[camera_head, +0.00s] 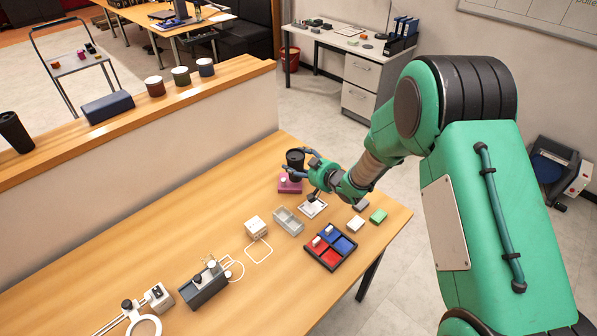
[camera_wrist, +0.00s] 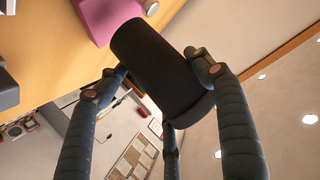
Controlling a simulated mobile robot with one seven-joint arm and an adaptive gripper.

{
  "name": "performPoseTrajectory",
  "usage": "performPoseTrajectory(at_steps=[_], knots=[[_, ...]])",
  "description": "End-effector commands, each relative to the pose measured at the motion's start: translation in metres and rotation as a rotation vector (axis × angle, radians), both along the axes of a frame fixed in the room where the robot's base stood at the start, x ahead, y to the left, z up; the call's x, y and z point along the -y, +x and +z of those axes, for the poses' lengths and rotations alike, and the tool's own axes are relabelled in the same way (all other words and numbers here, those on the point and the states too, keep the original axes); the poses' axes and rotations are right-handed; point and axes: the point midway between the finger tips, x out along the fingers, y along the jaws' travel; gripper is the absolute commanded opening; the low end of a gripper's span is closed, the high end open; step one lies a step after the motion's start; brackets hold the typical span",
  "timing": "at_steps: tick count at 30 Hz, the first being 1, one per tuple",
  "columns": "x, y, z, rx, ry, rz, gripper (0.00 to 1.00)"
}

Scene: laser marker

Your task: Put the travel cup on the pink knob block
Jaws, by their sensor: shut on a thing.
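The black travel cup (camera_wrist: 155,65) is between the fingers of my gripper (camera_wrist: 150,85), which is shut on it. In the head view the cup (camera_head: 295,158) is upright, right over the pink knob block (camera_head: 290,184) near the far end of the table. In the wrist view the cup's far end is close to the pink block (camera_wrist: 100,14), whose pale knob shows beside it. I cannot tell whether the cup touches the block.
A wall with a wooden ledge (camera_head: 130,112) runs along the left.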

Motion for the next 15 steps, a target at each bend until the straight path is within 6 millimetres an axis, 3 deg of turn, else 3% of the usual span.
performPoseTrajectory(at_steps=[9,15], knots=[[0.000,0.000,-0.001,0.000,0.000,0.000,0.56],[0.000,-0.001,-0.020,-0.002,0.001,0.000,0.56]])
